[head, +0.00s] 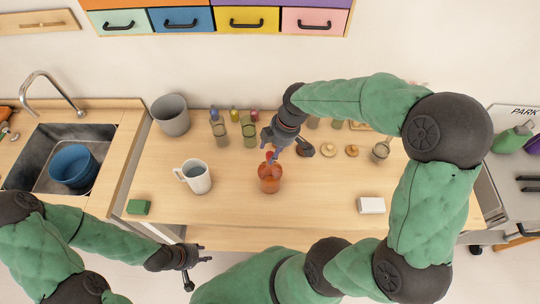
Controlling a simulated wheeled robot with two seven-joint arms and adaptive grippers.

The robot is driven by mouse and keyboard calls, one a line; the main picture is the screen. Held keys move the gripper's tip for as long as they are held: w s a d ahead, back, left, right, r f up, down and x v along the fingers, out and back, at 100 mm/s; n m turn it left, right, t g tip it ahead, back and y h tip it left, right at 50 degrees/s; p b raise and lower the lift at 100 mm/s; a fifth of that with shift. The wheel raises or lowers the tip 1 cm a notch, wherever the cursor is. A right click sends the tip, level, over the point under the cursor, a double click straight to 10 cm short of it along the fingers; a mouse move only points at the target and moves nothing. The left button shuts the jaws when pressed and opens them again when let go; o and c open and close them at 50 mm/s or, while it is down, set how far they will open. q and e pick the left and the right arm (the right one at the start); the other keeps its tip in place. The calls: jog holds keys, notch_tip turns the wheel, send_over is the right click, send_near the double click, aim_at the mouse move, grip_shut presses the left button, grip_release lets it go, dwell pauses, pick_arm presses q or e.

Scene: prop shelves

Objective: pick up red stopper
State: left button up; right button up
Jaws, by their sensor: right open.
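A small red stopper (270,156) shows at the top of an orange-red glass bottle (269,179) in the middle of the wooden counter. My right gripper (284,152) hangs just above and to the right of the stopper, with its fingers apart. One finger is right beside the stopper in the picture; I cannot tell whether it touches. Part of the stopper's surroundings is hidden by the gripper. My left gripper (199,267) is open and empty, low in front of the counter's front edge.
A white mug (194,177) and a grey pot (171,115) stand left of the bottle. Several small glass bottles (220,132) line the back. A green sponge (138,207) and a white block (371,205) lie near the front edge. The counter front is mostly clear.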

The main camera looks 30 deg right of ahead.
jog(key=shift+x, duration=0.9)
jog(key=c, duration=0.7)
jog(key=shift+c, duration=0.2)
jog(key=shift+r, duration=0.2)
